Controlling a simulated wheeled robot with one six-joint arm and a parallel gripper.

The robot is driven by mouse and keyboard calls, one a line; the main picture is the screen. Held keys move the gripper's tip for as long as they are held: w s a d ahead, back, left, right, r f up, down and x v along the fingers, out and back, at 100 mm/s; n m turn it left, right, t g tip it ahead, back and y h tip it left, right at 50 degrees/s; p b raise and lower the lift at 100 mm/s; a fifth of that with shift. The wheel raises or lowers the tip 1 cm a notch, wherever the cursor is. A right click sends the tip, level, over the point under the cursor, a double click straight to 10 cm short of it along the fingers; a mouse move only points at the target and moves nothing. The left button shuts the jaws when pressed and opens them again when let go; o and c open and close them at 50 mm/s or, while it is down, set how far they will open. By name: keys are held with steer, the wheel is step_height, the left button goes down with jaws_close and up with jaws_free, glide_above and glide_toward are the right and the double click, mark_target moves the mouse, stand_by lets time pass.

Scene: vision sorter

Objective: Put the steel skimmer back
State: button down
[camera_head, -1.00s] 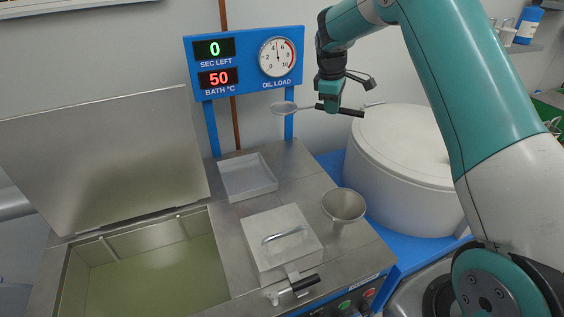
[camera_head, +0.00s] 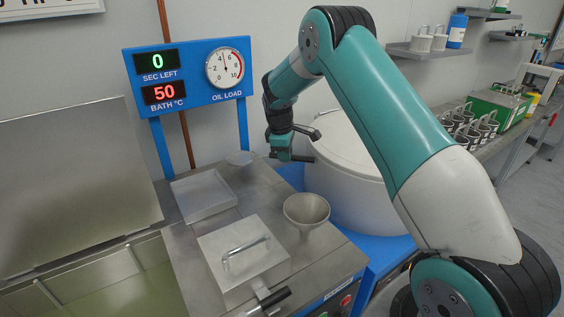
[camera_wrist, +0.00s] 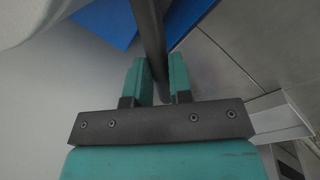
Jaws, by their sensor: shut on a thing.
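In the wrist view the dark handle (camera_wrist: 150,40) passes between the two teal fingers of my gripper (camera_wrist: 158,78). The skimmer's bowl is out of the wrist view. Whether the bowl touches the worktop behind it I cannot tell.
An open shallow steel tray (camera_head: 204,194) lies left of the skimmer. A funnel (camera_head: 306,210) and a lidded steel box (camera_head: 243,262) stand in front. A large white drum (camera_head: 345,190) is close behind my gripper. The display panel (camera_head: 190,72) stands behind.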

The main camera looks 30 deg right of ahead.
steer(key=shift+a+p+x, duration=0.15)
steer(key=shift+p+x, duration=0.05)
steer(key=shift+x, duration=0.65)
steer(key=shift+a+p+x, duration=0.2)
steer(key=shift+x, duration=0.65)
steer(key=shift+s+f, duration=0.15)
